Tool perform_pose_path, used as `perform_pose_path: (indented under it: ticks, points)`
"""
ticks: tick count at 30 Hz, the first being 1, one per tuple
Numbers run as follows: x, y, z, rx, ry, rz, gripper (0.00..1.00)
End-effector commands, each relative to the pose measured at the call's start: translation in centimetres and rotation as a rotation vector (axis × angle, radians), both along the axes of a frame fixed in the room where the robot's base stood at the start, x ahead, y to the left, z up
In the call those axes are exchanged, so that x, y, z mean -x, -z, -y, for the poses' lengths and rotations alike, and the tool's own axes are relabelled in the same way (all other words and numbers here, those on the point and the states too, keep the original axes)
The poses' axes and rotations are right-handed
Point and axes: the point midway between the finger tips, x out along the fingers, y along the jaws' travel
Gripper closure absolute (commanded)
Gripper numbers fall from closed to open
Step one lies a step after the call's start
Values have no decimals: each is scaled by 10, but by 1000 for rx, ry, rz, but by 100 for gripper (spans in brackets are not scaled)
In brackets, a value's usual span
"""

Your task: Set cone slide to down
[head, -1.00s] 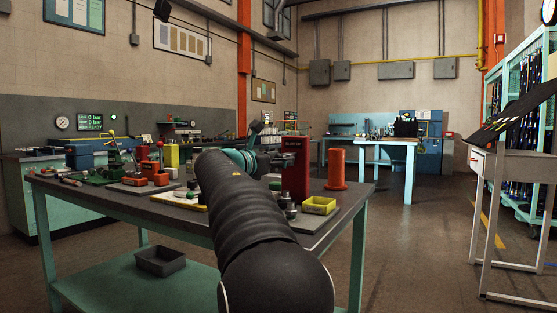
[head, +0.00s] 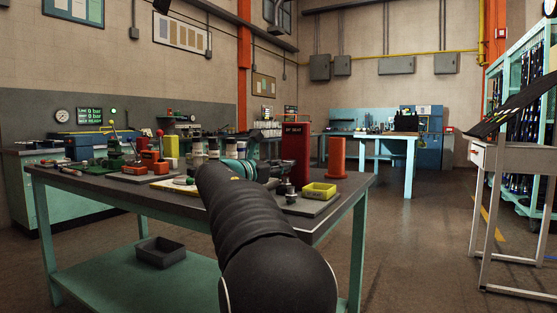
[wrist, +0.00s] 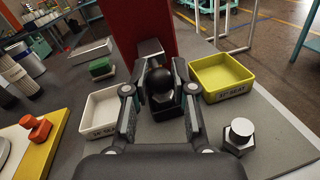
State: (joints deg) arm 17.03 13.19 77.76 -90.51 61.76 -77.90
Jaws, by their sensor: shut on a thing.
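A tall red post (head: 296,152) with a white label near its top stands on a grey plate at the right of the workbench. In the wrist view the red post (wrist: 143,25) rises just beyond my gripper (wrist: 160,92). A round black knob (wrist: 160,80) on a dark block sits in front of the post, between my fingers. My gripper is shut on this knob. I take it for the handle of the cone slide, whose cone I cannot make out. In the head view my arm hides much of this area.
A yellow tray (wrist: 222,75) lies right of the fingers, and a white tray (wrist: 100,112) lies left. A metal hex fitting (wrist: 239,135) stands at the lower right. Several tools crowd the bench's left side.

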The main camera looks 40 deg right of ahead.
Motion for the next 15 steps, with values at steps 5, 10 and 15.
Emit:
perform_pose_path:
  ticks: [5,10,15]
  points:
    - [0,3,0,0,1,1,100]
    - [0,3,0,0,1,1,70]
    - [0,3,0,0,0,1,49]
